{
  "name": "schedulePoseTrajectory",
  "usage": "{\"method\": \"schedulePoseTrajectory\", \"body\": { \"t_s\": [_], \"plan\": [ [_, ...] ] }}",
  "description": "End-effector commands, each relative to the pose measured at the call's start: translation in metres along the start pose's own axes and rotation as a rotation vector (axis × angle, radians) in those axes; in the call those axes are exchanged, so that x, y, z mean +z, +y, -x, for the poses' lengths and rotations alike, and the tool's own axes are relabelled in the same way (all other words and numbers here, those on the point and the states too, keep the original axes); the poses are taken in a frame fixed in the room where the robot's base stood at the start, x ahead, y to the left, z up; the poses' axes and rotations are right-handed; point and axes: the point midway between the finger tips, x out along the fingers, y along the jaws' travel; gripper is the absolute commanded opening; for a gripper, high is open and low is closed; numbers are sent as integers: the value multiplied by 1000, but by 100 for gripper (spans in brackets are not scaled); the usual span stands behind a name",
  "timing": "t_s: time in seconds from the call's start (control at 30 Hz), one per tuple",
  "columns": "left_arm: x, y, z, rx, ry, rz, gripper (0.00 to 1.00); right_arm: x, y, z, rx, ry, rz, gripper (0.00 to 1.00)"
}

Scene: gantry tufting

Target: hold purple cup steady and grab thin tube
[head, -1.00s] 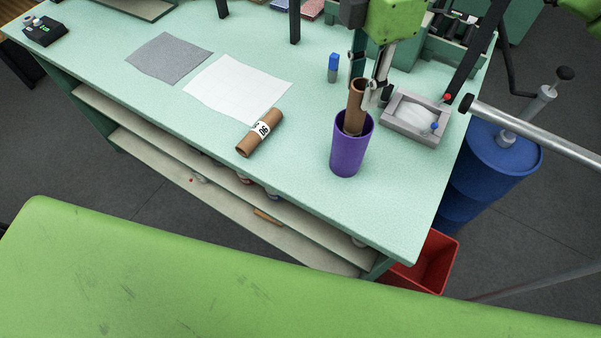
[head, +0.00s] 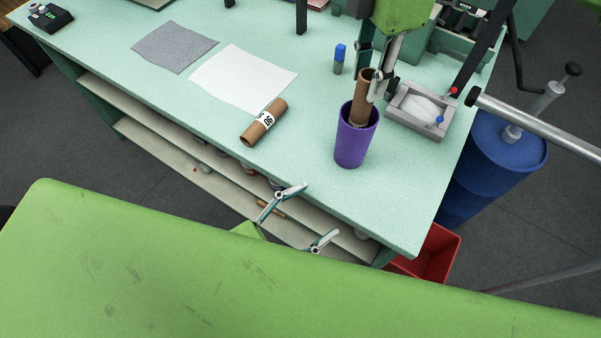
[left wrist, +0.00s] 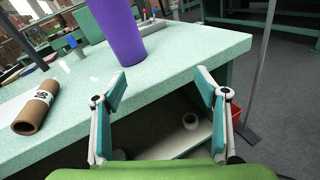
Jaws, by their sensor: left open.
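The purple cup (head: 356,145) stands upright on the bench near its front right edge. A thin brown tube (head: 361,107) stands in it, leaning slightly, its upper end above the rim. My right gripper (head: 371,82) comes down from above with its fingers at the tube's top; whether they press on it is unclear. My left gripper (head: 308,218) is open and empty, in front of the bench edge and apart from the cup. In the left wrist view its open fingers (left wrist: 160,85) show with the cup (left wrist: 119,30) beyond them, its top cut off.
A thicker labelled brown tube (head: 264,122) lies left of the cup. White (head: 242,80) and grey (head: 174,46) sheets lie left. A shelf (head: 222,187) runs below the bench edge.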

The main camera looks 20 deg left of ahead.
Motion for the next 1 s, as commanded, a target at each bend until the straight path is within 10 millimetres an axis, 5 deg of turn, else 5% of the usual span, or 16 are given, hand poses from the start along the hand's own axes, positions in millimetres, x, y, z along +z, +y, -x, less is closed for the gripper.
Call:
{"method": "schedulePoseTrajectory", "body": {
  "t_s": [0.1, 0.3, 1.0],
  "plan": [
    [22, 34, -5, 45, -44, 109, 67, 0, 0, 0, 0, 0, 0, 28],
    [38, 63, -10, 78, -83, 188, 67, 0, 0, 0, 0, 0, 0, 28],
    [46, 72, -81, 84, -92, 197, 67, 0, 0, 0, 0, 0, 0, 28]
  ]
}}
